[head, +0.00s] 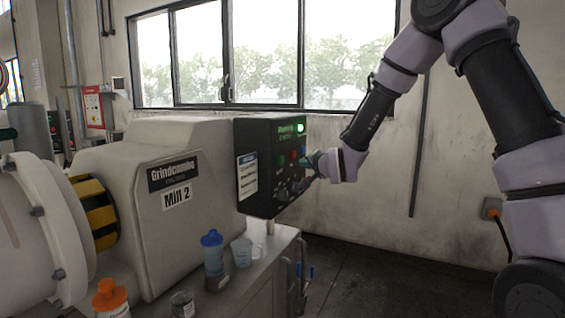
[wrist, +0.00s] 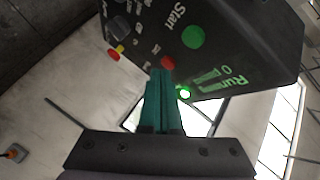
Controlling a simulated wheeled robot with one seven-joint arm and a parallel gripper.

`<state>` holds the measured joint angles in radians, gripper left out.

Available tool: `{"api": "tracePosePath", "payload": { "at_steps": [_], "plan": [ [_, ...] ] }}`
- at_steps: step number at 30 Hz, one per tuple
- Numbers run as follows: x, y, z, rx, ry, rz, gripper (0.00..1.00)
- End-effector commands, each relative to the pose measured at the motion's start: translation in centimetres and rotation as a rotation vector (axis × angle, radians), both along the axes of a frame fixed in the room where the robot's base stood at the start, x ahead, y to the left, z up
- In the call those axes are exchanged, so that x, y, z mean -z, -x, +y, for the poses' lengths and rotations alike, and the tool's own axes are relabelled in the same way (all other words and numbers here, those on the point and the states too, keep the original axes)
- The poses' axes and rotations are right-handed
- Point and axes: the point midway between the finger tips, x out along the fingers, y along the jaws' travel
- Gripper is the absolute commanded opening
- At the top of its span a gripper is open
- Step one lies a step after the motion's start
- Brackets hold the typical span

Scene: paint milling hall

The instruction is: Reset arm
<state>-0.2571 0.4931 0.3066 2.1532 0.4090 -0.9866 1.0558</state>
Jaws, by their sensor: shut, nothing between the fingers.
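My gripper (head: 312,163) is at the front of the black control box (head: 262,205) on the mill marked "Mill 2". My arm reaches in from the upper right of the head view. In the wrist view the green fingers of my gripper (wrist: 162,75) are shut together with nothing between them. Their tips are close to a red button (wrist: 168,62) on the panel; I cannot tell whether they touch it. A green button (wrist: 194,37) labelled "Start" is beside it. A green lamp (head: 300,128) glows at the panel's top, near green display text that appears to read "Running".
Below the box, a bench (head: 262,262) holds a blue-capped bottle (head: 212,262), a clear measuring cup (head: 242,252), an orange-capped bottle (head: 110,298) and a small jar (head: 182,304). A wall with windows (head: 250,55) stands behind. Open floor (head: 350,270) lies right of the bench.

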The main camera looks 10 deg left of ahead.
Motion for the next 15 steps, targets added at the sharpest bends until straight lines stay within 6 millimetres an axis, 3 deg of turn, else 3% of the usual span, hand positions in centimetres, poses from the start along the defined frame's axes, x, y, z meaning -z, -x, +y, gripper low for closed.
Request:
{"api": "tracePosePath", "payload": {
  "at_steps": [15],
  "plan": [
    [-0.77, 0.04, -0.75, 0.006, 0.016, 0.005, 0.0]
  ]
}}
